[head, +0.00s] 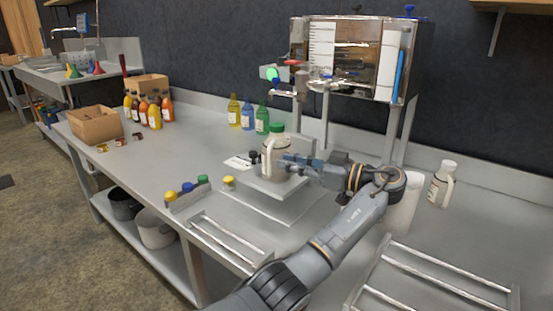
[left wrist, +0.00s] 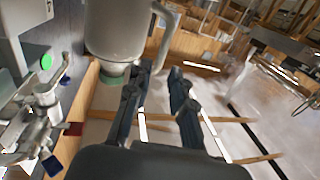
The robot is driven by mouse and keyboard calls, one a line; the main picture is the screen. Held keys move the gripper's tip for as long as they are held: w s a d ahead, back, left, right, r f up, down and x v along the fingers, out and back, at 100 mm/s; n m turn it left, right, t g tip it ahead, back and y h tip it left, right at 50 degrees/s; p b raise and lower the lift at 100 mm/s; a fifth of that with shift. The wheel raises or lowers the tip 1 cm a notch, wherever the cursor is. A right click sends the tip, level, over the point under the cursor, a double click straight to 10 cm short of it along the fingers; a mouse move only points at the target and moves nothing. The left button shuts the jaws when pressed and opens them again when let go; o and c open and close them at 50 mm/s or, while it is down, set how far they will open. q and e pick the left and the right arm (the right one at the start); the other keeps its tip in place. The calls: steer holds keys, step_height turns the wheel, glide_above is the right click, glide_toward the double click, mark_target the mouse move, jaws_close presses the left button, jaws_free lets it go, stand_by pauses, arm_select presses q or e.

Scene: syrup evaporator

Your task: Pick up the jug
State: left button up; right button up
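A cream jug with a green cap (head: 275,152) stands upright on a metal platform (head: 283,193) below the tap of the tank. My left gripper (head: 289,162) is at the jug's right side. In the left wrist view the jug (left wrist: 115,35) appears upside down at the top, with its handle on the right. The left gripper (left wrist: 159,70) has its two fingers apart there, with the jug's handle in line with the gap between the tips. I cannot tell whether they touch it. My right gripper is not in view.
Coloured bottles (head: 248,115) stand behind the platform. A metal rack (head: 228,240) lies in front.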

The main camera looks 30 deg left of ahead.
mark_target(275, 155)
arm_select(q)
steer(key=a, duration=0.4)
steer(key=shift+s+a, duration=0.25)
steer(key=shift+c, duration=0.4)
jaws_close()
steer(key=shift+r, duration=0.1)
